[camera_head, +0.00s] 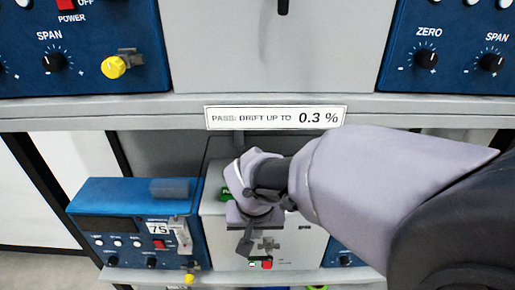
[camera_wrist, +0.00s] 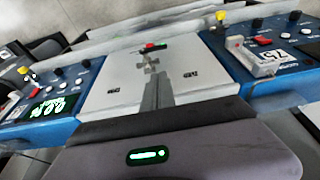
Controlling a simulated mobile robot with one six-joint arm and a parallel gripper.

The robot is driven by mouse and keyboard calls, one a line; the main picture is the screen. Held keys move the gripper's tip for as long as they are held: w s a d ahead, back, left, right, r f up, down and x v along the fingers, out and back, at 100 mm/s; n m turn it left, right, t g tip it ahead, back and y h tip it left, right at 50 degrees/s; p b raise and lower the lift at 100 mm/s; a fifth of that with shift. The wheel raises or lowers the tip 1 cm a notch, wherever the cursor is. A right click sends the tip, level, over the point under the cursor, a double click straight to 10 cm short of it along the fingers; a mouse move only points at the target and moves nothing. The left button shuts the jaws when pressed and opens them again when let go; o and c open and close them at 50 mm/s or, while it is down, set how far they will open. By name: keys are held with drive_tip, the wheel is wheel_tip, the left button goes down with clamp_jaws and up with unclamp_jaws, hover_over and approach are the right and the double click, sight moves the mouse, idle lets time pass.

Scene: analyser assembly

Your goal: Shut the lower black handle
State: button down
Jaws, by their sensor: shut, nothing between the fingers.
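The lower light-grey unit (camera_head: 300,240) stands on the lower shelf, between two blue units. A small grey cross-shaped fitting (camera_head: 268,244) sits on its face, with a red and a dark button below it. The fitting also shows in the wrist view (camera_wrist: 150,65), just beyond my fingertips. I cannot tell whether it is the lower black handle; no other clear handle shows on this unit. My gripper (camera_head: 245,243) is shut and empty, in front of the unit. In the wrist view its closed fingers (camera_wrist: 157,92) point at the fitting. My wrist hides part of the unit.
An upper shelf (camera_head: 90,110) with a "0.3 %" label (camera_head: 275,117) runs above my arm. A black handle (camera_head: 283,5) shows on the upper grey unit. A blue unit (camera_head: 120,225) stands to the left, with a yellow knob (camera_head: 188,279) low down.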

sight(252, 260)
drive_tip(key=s+b+x, duration=0.2)
drive_tip(key=b+x, duration=0.2)
drive_tip(key=x, duration=0.9)
drive_tip(key=shift+f+b, duration=0.35)
drive_tip(key=shift+f, duration=0.2)
drive_tip(key=shift+w+a+f+h+b, duration=0.15)
drive_tip(key=shift+a+f+h+b, duration=0.4)
drive_tip(key=shift+b, duration=0.85)
drive_tip(key=shift+f+h+b, duration=0.1)
drive_tip(key=shift+h+b, duration=0.55)
drive_tip(key=shift+a+f+n+h+b, duration=0.2)
drive_tip(key=shift+f+n+h+b, duration=0.2)
drive_tip(key=shift+h+b, duration=0.3)
drive_tip(key=h, duration=0.1)
drive_tip(key=f+h, duration=0.1)
drive_tip(key=h, duration=0.1)
drive_tip(key=shift+a+f, duration=0.1)
drive_tip(key=shift+a, duration=0.2)
drive_tip(key=shift+d+f+n+h+p, duration=0.25)
drive_tip(key=shift+f+h+p, duration=0.15)
drive_tip(key=shift+f+h, duration=0.5)
drive_tip(key=shift+d+f+n+h+p, duration=0.2)
drive_tip(key=shift+f+h+p, duration=0.3)
drive_tip(key=shift+h, duration=0.65)
drive_tip(key=shift+d+f+n+h+p, duration=0.3)
drive_tip(key=shift+f+h, duration=0.55)
drive_tip(key=shift+h, duration=0.2)
drive_tip(key=shift+f, duration=0.1)
